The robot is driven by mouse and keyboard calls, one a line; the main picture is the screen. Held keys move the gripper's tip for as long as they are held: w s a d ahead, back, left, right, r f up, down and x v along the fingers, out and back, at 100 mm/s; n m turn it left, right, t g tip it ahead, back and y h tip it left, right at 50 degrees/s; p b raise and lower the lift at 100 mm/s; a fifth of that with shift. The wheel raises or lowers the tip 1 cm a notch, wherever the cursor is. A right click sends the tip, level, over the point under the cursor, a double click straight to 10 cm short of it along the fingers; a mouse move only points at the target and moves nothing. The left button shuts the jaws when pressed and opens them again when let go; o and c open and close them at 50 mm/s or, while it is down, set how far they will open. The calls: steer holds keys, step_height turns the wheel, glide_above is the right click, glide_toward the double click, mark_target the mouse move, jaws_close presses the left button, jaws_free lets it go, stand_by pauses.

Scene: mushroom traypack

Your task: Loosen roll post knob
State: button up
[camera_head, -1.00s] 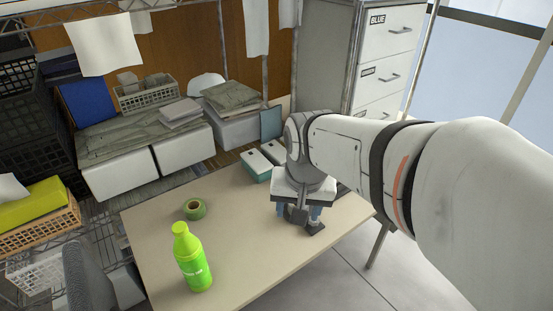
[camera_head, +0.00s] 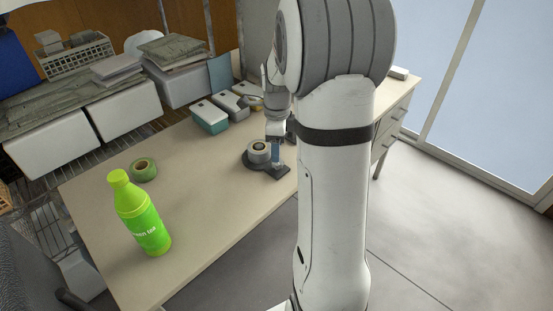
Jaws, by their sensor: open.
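A roll holder (camera_head: 270,165) with a dark base stands on the table (camera_head: 205,215), near its right edge. The jaws are open, and I cannot tell whether the fingertip touches the holder.
A green bottle (camera_head: 140,215) and a green tape roll (camera_head: 144,170) stand on the left of the table. White-and-teal boxes (camera_head: 209,117) stand at the back. A drawer unit (camera_head: 390,128) is at the right. The front middle of the table is clear.

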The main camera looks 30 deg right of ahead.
step_height(320, 180, down, 5)
steer(key=shift+r+b, duration=0.1)
steer(key=shift+b, duration=0.25)
steer(key=c, duration=0.9)
steer(key=shift+c, duration=0.4)
